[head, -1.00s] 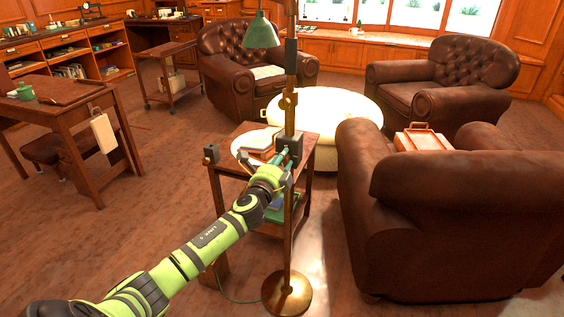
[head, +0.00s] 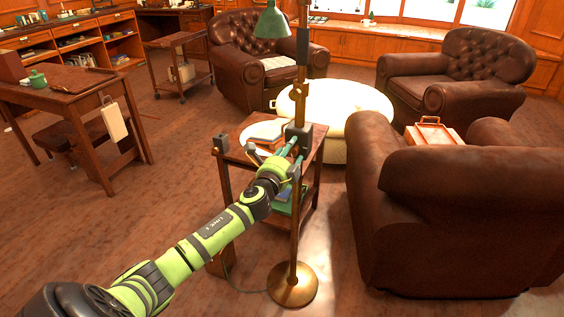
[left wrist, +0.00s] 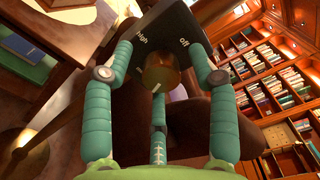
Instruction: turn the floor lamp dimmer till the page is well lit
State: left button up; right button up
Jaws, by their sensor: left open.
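The brass floor lamp pole (head: 294,215) stands upright in front of a small side table, with a green shade (head: 272,21) at its top. A dark dimmer box (head: 298,131) is on the pole. In the left wrist view, the black dimmer face (left wrist: 172,28) bears the words "high" and "off", and a round brass knob (left wrist: 161,72) sticks out of it. My left gripper (head: 287,148) is at the box, its teal fingers open around the knob with gaps visible beside it. An open book (head: 266,131) lies on the side table, partly hidden. My right gripper is out of view.
A brown leather armchair (head: 450,220) stands close to the right of the lamp. A round cream ottoman (head: 345,105) is behind the side table (head: 229,152). The lamp's round base (head: 293,286) and a cord are on the floor. Open floor lies to the left.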

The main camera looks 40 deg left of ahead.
pick_arm(q)
jog(key=v, duration=1.1)
jog(key=shift+s, duration=0.15)
jog(key=shift+a, duration=0.15)
